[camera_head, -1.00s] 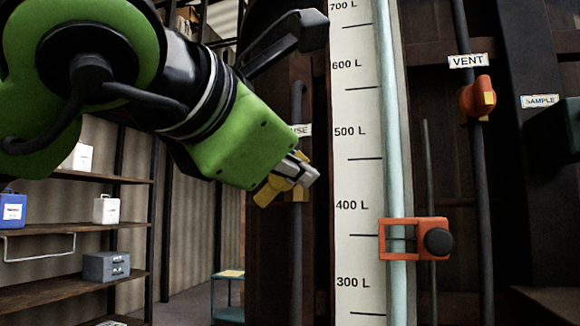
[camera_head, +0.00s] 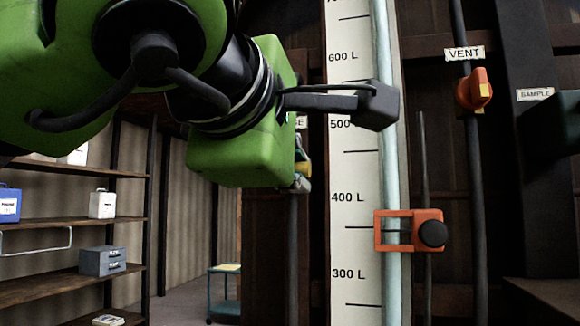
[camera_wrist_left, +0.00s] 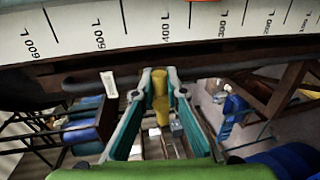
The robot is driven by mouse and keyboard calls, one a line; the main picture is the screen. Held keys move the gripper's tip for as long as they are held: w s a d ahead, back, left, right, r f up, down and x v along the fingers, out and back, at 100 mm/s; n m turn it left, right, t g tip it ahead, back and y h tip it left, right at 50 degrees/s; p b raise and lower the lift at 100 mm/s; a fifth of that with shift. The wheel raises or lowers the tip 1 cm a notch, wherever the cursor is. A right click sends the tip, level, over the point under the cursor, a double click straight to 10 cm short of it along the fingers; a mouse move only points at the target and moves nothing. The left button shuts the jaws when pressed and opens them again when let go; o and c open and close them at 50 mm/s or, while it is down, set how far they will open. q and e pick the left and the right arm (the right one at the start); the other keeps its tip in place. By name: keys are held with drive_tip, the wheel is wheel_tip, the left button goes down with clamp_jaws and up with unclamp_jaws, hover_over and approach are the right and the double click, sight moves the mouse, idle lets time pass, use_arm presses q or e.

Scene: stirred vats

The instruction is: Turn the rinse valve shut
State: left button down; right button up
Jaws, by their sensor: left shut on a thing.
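The rinse valve's yellow handle (camera_head: 303,168) shows only in part beside my left gripper (camera_head: 302,178) in the head view. Its label (camera_head: 301,122) is mostly covered by my green wrist, with only its last letters showing. In the left wrist view the yellow handle (camera_wrist_left: 160,105) lies between the two teal-edged fingers of my left gripper (camera_wrist_left: 159,75), which is shut on it. The label (camera_wrist_left: 109,84) shows beside the fingers there. My right gripper is not in view.
A white litre scale (camera_head: 350,180) with an orange clamp (camera_head: 427,231) stands close right of my left wrist. An orange vent valve (camera_head: 474,88) and a sample label (camera_head: 535,95) are farther right. Shelves (camera_head: 70,225) with boxes stand at left.

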use_arm(q)
drive_tip(key=shift+f, duration=0.1)
idle(0.5)
drive_tip(key=c, duration=2)
unclamp_jaws()
drive_tip(key=shift+c, duration=0.2)
drive_tip(key=v, duration=1.2)
